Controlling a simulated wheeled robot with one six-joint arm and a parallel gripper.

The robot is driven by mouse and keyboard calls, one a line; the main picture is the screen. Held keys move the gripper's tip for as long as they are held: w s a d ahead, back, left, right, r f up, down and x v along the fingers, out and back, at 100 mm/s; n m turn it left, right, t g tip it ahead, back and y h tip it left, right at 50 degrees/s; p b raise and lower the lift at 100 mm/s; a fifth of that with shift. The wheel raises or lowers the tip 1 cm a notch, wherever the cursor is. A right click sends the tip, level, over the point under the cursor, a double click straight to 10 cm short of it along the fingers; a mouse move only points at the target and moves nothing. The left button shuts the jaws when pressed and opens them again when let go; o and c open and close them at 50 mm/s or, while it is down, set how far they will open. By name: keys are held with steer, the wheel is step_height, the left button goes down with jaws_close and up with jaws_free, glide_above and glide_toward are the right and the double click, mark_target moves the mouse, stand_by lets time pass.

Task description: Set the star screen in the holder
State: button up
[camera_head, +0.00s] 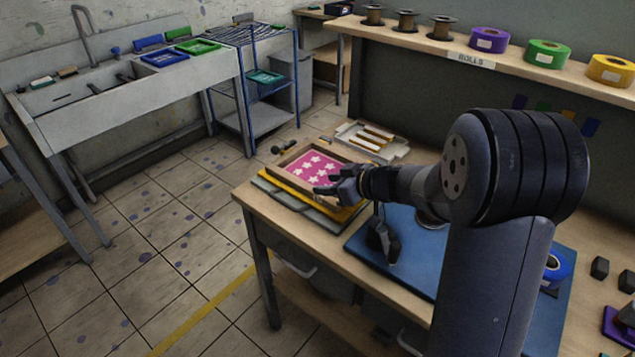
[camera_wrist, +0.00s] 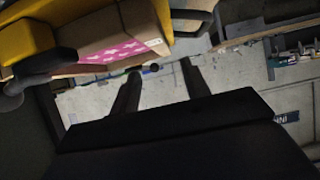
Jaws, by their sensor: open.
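The star screen (camera_head: 309,168), pink with white stars in a wooden frame, lies on a yellow part with a grey-green base (camera_head: 285,197) at the workbench's left end. This may be the holder; I cannot tell whether the screen is seated in it. My gripper (camera_head: 328,184) is at the screen's right front side, partly covering it. In the wrist view my gripper (camera_wrist: 160,69) is open with nothing between its fingers. The screen (camera_wrist: 120,50) shows beyond the fingers at upper left, beside yellow parts (camera_wrist: 28,42) and a dark knob.
A tray with wooden-handled tools (camera_head: 371,138) lies behind the screen. A blue mat (camera_head: 408,262) with a dark tool (camera_head: 382,240) is to the right. Rolls of purple, green and yellow tape (camera_head: 547,53) stand on the shelf. The floor at left is clear.

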mark_target(304, 184)
steer(key=v, duration=0.6)
steer(key=shift+a+f, duration=0.1)
steer(key=x, duration=1.1)
steer(key=shift+w+a+f+b, duration=0.2)
steer(key=shift+a+b, duration=0.1)
steer(key=shift+b, duration=0.1)
steer(key=shift+r+p, duration=0.8)
steer(key=shift+r, duration=1.75)
steer(key=shift+f, duration=0.1)
